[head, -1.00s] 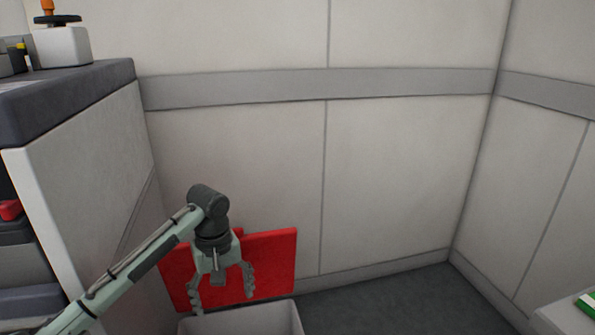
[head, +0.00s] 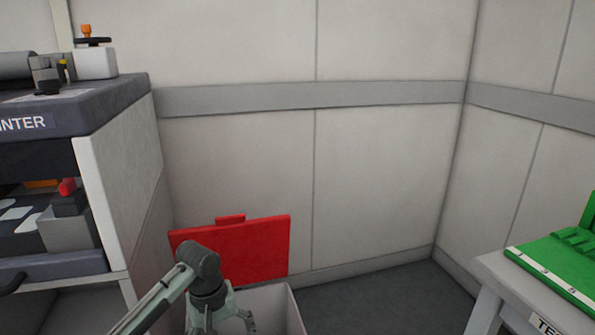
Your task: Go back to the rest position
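My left gripper (head: 222,325) hangs down at the bottom of the head view, in front of a red panel (head: 240,252) and over a light grey bin (head: 283,300). Its fingers are spread apart and nothing shows between them, though the fingertips are cut off by the picture's lower edge. My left arm comes in from the bottom left. My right gripper is not in the head view.
A printer machine (head: 120,100) with an open bay stands at the left. A white table (head: 500,285) with a green tray-like object (head: 560,262) is at the right. Pale walls close off the back corner. Grey floor (head: 385,300) between is clear.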

